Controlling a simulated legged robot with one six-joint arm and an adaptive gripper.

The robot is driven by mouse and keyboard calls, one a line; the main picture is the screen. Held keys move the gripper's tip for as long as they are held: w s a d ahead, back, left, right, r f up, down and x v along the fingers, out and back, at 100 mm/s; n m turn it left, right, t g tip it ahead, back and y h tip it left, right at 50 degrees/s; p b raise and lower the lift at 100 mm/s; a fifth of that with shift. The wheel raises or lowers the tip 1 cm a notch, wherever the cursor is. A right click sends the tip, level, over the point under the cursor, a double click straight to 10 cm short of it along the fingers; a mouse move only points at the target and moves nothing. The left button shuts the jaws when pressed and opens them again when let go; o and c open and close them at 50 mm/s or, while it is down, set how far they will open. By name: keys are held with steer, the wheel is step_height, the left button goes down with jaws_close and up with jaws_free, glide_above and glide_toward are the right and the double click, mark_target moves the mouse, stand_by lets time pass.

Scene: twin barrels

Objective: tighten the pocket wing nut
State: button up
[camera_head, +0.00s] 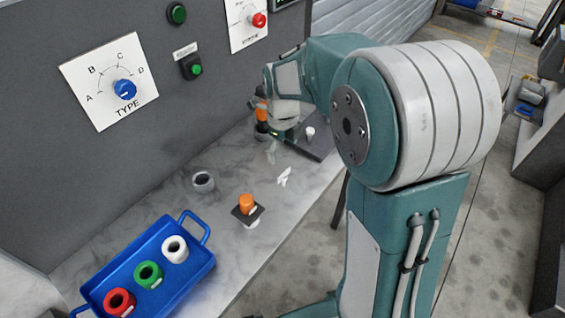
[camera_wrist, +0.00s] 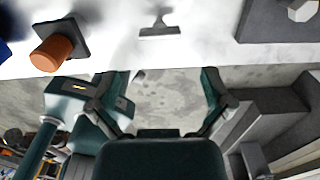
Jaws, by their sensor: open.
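A small pale winged piece (camera_head: 284,176), which looks like the wing nut, is on the marble-like bench. It seems to be the T-shaped grey piece (camera_wrist: 160,27) at the top middle of the wrist view. I cannot tell whether it sits in a pocket. My gripper (camera_wrist: 160,95) is open, with its two dark fingers spread wide and nothing between them. In the wrist view the winged piece appears beyond the fingertips, apart from them. In the head view my wrist is over the back part of the bench, and the fingers are hard to make out.
An orange knob on a dark square plate (camera_head: 246,205) stands nearby; the orange knob also shows in the wrist view (camera_wrist: 52,54). A dark plate (camera_wrist: 265,25) carries a white hexagonal piece (camera_wrist: 303,10). A grey ring (camera_head: 203,182) and a blue tray (camera_head: 205,265) with coloured rings are left. The panel (camera_head: 60,165) borders the bench.

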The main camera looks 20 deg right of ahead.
steer(key=shift+r, duration=1.9)
steer(key=s+r+n+t, duration=0.2)
steer(key=s+r+n, duration=0.1)
steer(key=s+n, duration=0.7)
steer(key=s+r+n+t, duration=0.3)
steer(key=s+n, duration=0.8)
steer(key=n, duration=0.8)
steer(key=shift+r+t, duration=0.3)
steer(key=shift+r, duration=0.4)
